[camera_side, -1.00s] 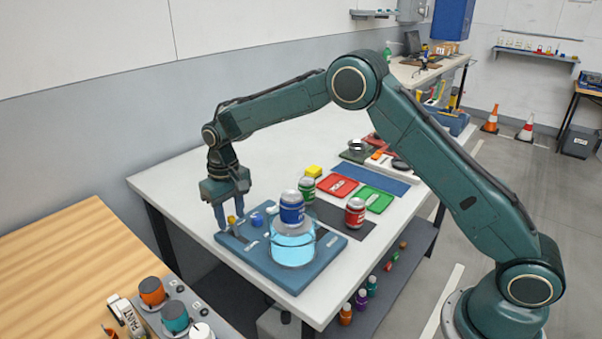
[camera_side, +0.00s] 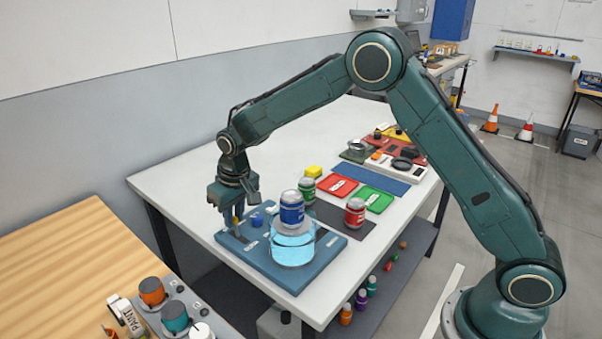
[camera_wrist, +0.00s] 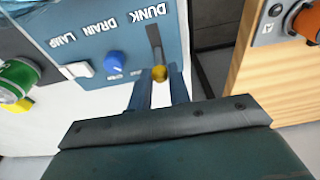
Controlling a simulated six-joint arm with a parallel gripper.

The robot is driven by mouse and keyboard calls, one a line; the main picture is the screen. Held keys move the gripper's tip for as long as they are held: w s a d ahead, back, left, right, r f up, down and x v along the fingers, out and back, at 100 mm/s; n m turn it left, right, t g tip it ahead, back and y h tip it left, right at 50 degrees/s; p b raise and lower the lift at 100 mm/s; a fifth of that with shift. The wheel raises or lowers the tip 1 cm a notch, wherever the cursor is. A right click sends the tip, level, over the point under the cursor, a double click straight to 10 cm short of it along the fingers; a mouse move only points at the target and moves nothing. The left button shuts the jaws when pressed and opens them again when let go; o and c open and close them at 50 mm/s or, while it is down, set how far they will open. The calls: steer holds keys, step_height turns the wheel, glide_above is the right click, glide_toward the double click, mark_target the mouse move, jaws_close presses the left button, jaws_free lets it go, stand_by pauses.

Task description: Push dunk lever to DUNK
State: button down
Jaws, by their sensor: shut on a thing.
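The dunk lever's yellow knob (camera_wrist: 160,73) stands at the near end of a dark slot in the blue panel (camera_wrist: 90,25) in the wrist view. The word DUNK (camera_wrist: 150,15) is printed beside the slot's far end. My gripper (camera_wrist: 161,88) has its two blue fingers on either side of the knob, shut on it. In the side view my gripper (camera_side: 233,220) points down at the left part of the blue base (camera_side: 262,262), and its fingers partly hide the lever.
A blue knob (camera_wrist: 113,60) and a white switch (camera_wrist: 77,70) are close to the lever. A clear tank (camera_side: 293,250) with blue water stands on the base, with a blue can (camera_side: 291,208) above it. Green and red cans stand nearby. The white table's (camera_side: 190,180) left part is clear.

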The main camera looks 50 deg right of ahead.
steer(key=shift+s+t, duration=1.15)
steer(key=shift+t, duration=0.55)
